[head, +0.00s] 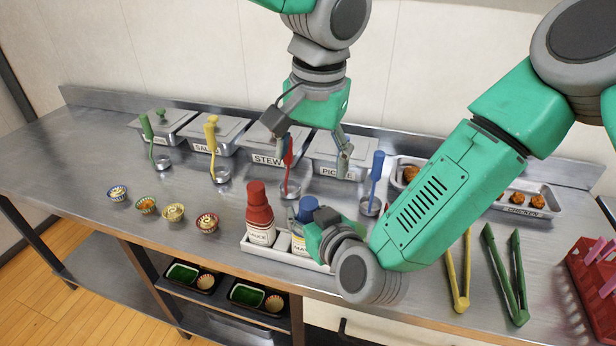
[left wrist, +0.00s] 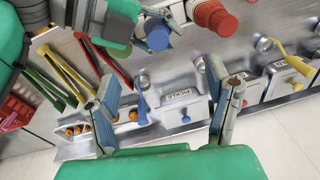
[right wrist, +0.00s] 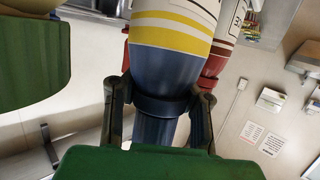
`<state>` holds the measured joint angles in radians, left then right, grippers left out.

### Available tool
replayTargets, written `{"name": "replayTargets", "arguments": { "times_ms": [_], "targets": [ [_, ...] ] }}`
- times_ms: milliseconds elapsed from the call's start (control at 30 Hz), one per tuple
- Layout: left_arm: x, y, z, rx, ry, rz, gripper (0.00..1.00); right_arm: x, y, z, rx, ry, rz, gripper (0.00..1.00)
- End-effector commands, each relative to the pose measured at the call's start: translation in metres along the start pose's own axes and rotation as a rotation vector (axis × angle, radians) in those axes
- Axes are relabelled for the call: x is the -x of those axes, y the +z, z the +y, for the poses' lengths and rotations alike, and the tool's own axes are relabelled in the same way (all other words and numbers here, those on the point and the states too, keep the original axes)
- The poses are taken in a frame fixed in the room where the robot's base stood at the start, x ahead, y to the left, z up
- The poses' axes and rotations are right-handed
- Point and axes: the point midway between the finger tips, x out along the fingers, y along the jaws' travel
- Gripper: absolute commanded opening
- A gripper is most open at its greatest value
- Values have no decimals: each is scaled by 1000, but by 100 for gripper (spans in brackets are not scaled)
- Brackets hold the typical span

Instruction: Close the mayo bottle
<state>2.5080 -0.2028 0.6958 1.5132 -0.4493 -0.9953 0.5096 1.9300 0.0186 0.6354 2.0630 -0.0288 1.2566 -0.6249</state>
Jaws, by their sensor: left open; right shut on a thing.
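The mayo bottle (head: 299,243) stands in a white holder (head: 287,267) at the counter's front, partly hidden by my right gripper. Its blue cap (head: 308,207) sits at the top of the bottle, and it also shows in the left wrist view (left wrist: 157,36). My right gripper (head: 316,236) is shut around the blue cap part, with one finger on each side in the right wrist view (right wrist: 160,108). I cannot tell how tightly the cap is seated. My left gripper (head: 314,158) is open and empty above the pans, behind the bottle.
A red sauce bottle (head: 260,215) stands left of the mayo. Lidded pans (head: 276,148) line the back, with ladles (head: 290,175) before them. Small bowls (head: 173,212) lie left. Tongs (head: 508,280) and a red basket (head: 590,285) are right. The counter's left end is clear.

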Motion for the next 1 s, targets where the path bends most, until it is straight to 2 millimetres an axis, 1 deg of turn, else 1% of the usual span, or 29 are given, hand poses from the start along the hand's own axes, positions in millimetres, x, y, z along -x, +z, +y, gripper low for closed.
{"name": "replayTargets", "arguments": {
  "times_ms": [33,200,300,433,667,700,767,1000],
  "targets": [
    [11,-1,-1,1,-2,4,72,3,14,1,2,1,-33,0],
    [40,0,-1,1,-1,2,72,3,14,1,2,1,-33,0],
    [50,0,-1,0,1,1,72,3,14,2,2,1,-33,0],
    [56,0,-1,0,1,0,72,3,14,2,1,1,-33,0],
    [57,0,-1,0,1,-1,72,3,14,2,1,1,-33,0],
    [57,0,-1,0,1,-1,72,3,14,2,1,1,-33,26],
    [56,0,-1,0,1,-1,72,3,14,2,1,1,-33,47],
    [57,1,-2,0,1,-1,72,3,14,0,3,1,-33,47]
  ]
}}
